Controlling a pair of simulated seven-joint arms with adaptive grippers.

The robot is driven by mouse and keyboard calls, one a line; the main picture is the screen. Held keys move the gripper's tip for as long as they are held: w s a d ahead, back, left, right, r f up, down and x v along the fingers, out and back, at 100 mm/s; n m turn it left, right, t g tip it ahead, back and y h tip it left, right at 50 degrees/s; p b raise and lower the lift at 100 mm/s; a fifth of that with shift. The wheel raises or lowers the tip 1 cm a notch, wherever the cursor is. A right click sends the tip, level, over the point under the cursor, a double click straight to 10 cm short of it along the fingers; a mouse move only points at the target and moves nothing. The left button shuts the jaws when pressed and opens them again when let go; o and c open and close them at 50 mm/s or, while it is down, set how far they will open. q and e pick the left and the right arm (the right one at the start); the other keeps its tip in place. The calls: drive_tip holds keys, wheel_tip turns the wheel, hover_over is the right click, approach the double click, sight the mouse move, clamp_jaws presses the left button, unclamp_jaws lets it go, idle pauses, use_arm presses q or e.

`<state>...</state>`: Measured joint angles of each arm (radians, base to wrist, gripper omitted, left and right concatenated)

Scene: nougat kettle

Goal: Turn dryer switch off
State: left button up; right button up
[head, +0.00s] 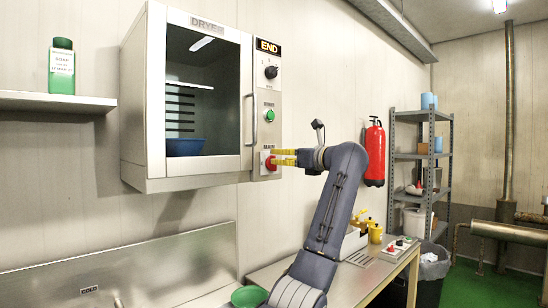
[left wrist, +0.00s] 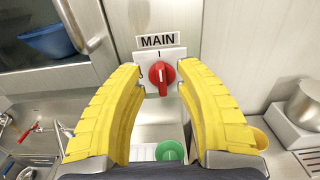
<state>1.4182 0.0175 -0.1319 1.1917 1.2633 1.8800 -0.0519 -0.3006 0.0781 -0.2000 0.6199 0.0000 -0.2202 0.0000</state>
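The dryer (head: 158,100) is a steel wall cabinet with a glass door and a narrow control panel on its right. Its red rotary switch (left wrist: 162,76) sits on a white plate under a MAIN label in the left wrist view. The knob's grip stands about upright, in line with the I mark above it. In the head view the switch (head: 269,164) is low on the panel, partly behind the fingers. My left gripper (head: 273,157) is open, its yellow fingers pointing at the panel. In the wrist view its fingertips (left wrist: 159,76) lie either side of the knob, with gaps. My right gripper is out of view.
Above the switch are a green button (head: 270,115), a black dial (head: 271,72) and an END display (head: 268,47). The door handle (head: 255,125) stands out left of the panel. A blue bowl (head: 185,147) is inside. A steel sink (head: 180,265) and a worktop (head: 375,270) lie below.

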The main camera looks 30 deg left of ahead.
use_arm(q)
drive_tip(key=shift+x, duration=2.1)
clamp_jaws()
